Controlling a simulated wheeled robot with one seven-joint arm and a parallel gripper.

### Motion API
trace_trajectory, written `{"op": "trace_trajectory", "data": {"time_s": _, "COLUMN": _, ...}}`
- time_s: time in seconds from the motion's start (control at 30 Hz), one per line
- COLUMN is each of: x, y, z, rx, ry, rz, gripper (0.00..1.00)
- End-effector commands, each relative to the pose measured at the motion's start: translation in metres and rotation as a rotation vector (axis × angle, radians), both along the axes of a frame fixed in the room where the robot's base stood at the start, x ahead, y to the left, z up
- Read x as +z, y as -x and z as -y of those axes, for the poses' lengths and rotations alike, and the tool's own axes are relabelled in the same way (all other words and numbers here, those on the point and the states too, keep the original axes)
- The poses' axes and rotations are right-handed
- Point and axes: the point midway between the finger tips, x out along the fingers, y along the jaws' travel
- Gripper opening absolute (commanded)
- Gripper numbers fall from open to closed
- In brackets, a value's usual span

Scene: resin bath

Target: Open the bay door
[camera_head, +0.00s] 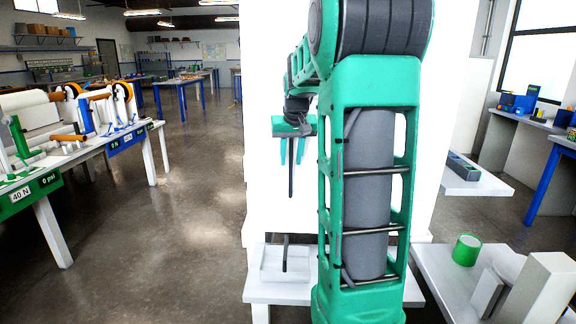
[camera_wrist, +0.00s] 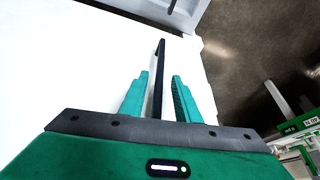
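A tall white cabinet front (camera_head: 268,90) stands before me, and I take it for the bay door; its edges are partly hidden by my arm. A thin dark upright bar (camera_head: 291,182), likely its handle, shows below my gripper (camera_head: 291,152). In the wrist view the bar (camera_wrist: 160,54) runs between the two green fingers of my gripper (camera_wrist: 161,76) against a white surface (camera_wrist: 75,60). The fingers are apart, with a gap visible on each side of the bar. Whether the bar lies fully between them in depth is unclear.
A low white ledge (camera_head: 262,292) with a dark strip (camera_head: 284,252) lies below. A bench with rollers (camera_head: 40,200) stands at left. A green cup (camera_head: 466,250) and white blocks sit on a table at right. The floor (camera_head: 190,220) at left is clear.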

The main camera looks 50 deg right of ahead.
Motion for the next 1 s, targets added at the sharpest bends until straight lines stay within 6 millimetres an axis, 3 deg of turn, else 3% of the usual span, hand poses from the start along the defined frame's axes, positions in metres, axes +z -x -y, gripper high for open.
{"op": "trace_trajectory", "data": {"time_s": 0.2, "x": -0.021, "y": -0.006, "z": 0.005, "rx": -0.001, "ry": 0.0, "rz": -0.001, "gripper": 0.3}}
{"op": "trace_trajectory", "data": {"time_s": 0.57, "x": -0.025, "y": -0.008, "z": 0.006, "rx": 0.0, "ry": 0.0, "rz": 0.0, "gripper": 0.3}}
{"op": "trace_trajectory", "data": {"time_s": 0.7, "x": -0.025, "y": -0.008, "z": 0.006, "rx": 0.0, "ry": 0.0, "rz": 0.0, "gripper": 0.01}}
{"op": "trace_trajectory", "data": {"time_s": 1.0, "x": -0.025, "y": -0.007, "z": 0.004, "rx": 0.009, "ry": 0.0, "rz": 0.001, "gripper": 0.0}}
